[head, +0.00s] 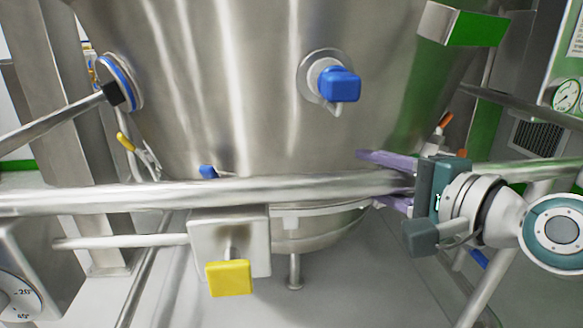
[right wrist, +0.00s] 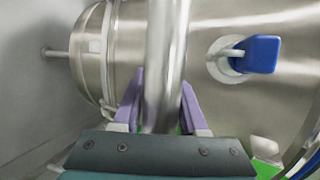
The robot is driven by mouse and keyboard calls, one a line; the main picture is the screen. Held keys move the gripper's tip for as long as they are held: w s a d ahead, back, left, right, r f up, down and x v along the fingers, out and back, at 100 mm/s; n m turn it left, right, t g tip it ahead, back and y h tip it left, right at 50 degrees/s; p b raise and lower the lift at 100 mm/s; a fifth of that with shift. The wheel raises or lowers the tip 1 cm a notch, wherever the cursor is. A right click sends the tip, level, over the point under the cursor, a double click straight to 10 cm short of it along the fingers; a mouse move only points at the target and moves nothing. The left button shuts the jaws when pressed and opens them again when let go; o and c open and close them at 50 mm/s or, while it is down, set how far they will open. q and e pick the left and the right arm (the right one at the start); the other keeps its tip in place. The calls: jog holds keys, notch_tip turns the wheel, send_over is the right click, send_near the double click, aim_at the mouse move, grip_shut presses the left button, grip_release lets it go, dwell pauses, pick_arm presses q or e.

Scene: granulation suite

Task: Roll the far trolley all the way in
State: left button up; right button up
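A large steel vessel (head: 225,80), apparently the trolley's load, fills the middle of the head view. A thick steel push bar (head: 130,198) runs across in front of it, and it also shows upright in the right wrist view (right wrist: 163,60). My right gripper (head: 368,178) has its purple fingers on either side of the bar's right part, one above and one below. In the right wrist view the fingers (right wrist: 163,92) sit close against the bar's sides, and it looks gripped. My left gripper is out of view. The trolley's wheels are hidden.
A yellow tab (head: 229,278) hangs from a steel box below the bar. A blue-handled valve (head: 338,84) juts from the vessel. A steel post (head: 65,100) stands at left; a green panel with gauges (head: 566,96) stands at right. Grey floor (head: 345,285) shows beneath.

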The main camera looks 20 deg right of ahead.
aim_at(409, 185)
jog(key=o, duration=0.4)
jog(key=shift+w+r, duration=0.1)
jog(key=shift+w, duration=0.1)
jog(key=shift+s, duration=0.1)
jog(key=shift+s+r, duration=0.1)
jog(key=shift+s, duration=0.15)
jog(key=p+v, duration=0.2)
jog(key=v, duration=0.6)
jog(key=shift+s+d, duration=0.2)
jog(key=shift+s, duration=0.5)
